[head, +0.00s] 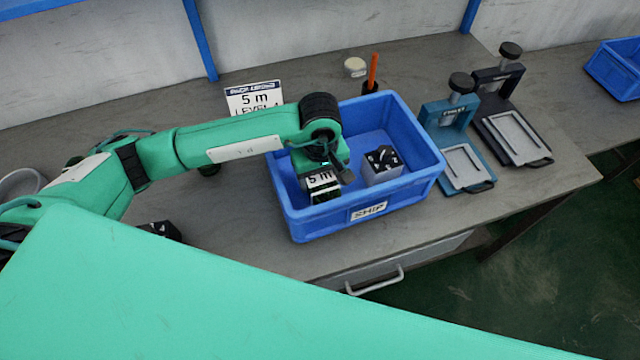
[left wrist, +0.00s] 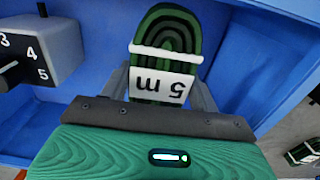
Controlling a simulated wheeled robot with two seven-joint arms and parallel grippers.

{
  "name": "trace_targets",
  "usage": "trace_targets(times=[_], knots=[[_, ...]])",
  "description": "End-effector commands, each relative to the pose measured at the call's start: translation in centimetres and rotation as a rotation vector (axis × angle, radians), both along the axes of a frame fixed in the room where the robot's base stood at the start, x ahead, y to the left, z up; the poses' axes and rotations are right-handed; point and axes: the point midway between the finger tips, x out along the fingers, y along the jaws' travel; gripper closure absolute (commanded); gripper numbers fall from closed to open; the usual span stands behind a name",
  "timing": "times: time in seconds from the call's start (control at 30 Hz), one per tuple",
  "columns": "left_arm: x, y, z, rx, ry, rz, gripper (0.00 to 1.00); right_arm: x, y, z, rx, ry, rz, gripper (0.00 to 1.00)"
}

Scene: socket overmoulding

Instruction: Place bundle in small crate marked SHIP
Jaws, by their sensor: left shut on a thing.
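The small blue crate (head: 300,226) stands on the bench with a white label reading SHIP on its front. My left gripper (head: 324,186) is inside the crate's left part, pointing down, shut on a coiled dark green and black bundle. The bundle (head: 325,196) carries a white "5 m" tag. In the left wrist view the bundle (left wrist: 165,55) sits between the fingers with a white tie across it, over the blue crate floor (left wrist: 100,90). I cannot tell whether it touches the floor. My right gripper is not in view.
A grey box with a numbered dial (head: 382,166) sits in the crate, right of the bundle. Teal (head: 455,135) and black (head: 508,105) presses stand to the right. Another blue crate (head: 617,70) is far right.

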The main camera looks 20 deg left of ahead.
Motion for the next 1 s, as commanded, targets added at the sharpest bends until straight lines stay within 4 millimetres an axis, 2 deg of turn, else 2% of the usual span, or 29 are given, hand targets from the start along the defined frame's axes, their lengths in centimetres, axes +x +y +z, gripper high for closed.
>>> trace_targets(times=[0.27,0.43,0.67,0.7,0.8,1.0], knots=[[-0.1,0.0,-3.7,0.001,0.003,0.001,0.64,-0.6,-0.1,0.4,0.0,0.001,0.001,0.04],[0.0,0.0,-3.9,0.001,0.0,-0.001,0.64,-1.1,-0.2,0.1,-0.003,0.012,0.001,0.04],[0.0,0.0,-4.2,0.001,0.0,-0.001,0.64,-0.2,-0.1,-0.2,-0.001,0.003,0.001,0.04],[0.0,0.0,-4.2,0.001,0.001,-0.001,0.36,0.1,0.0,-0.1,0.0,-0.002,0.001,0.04],[-0.1,0.0,-4.2,0.001,0.001,-0.001,0.17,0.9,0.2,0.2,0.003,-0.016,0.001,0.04],[-0.1,0.0,-4.1,0.001,0.001,-0.001,0.17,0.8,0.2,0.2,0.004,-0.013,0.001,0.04]])
